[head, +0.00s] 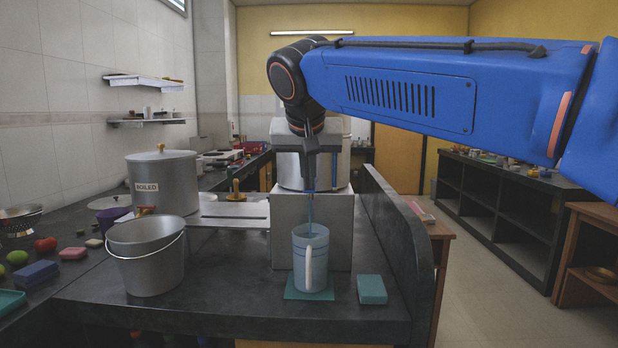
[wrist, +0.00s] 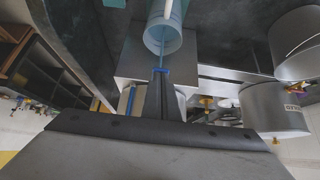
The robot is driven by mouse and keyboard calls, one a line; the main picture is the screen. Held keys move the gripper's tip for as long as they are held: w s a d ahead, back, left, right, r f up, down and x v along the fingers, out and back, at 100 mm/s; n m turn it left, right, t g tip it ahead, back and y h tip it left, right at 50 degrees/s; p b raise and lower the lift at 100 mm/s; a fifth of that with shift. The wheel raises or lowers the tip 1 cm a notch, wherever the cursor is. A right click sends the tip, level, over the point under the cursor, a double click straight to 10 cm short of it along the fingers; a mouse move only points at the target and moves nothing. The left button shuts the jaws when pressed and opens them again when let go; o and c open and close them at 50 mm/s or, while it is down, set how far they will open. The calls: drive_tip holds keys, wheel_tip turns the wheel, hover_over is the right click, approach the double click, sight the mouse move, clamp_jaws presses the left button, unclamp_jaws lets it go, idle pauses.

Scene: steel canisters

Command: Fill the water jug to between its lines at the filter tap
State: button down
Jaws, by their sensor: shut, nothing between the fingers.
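The water jug (head: 301,262) is pale blue with a white handle facing me. It stands upright on a teal mat (head: 292,294), below the tap. A thin blue stream of water (head: 310,212) runs down into its open top; the stream also shows in the wrist view (wrist: 160,62). I cannot make out the water level against the lines. The steel filter canister (head: 341,165) stands on a grey block (head: 325,225) behind, with a blue strip on its front. My gripper (head: 310,186) is shut and empty, pointing down at the tap, which it mostly hides. A small blue part shows at its fingertips.
A teal block (head: 371,289) lies right of the jug. A steel bucket (head: 146,262) and a large lidded pot labelled BOILED (head: 163,187) stand to the left. A raised dark counter wall (head: 400,245) bounds the right side. The counter front is clear.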

drive_tip(key=shift+r, duration=0.15)
idle(0.3)
drive_tip(key=shift+r, duration=0.65)
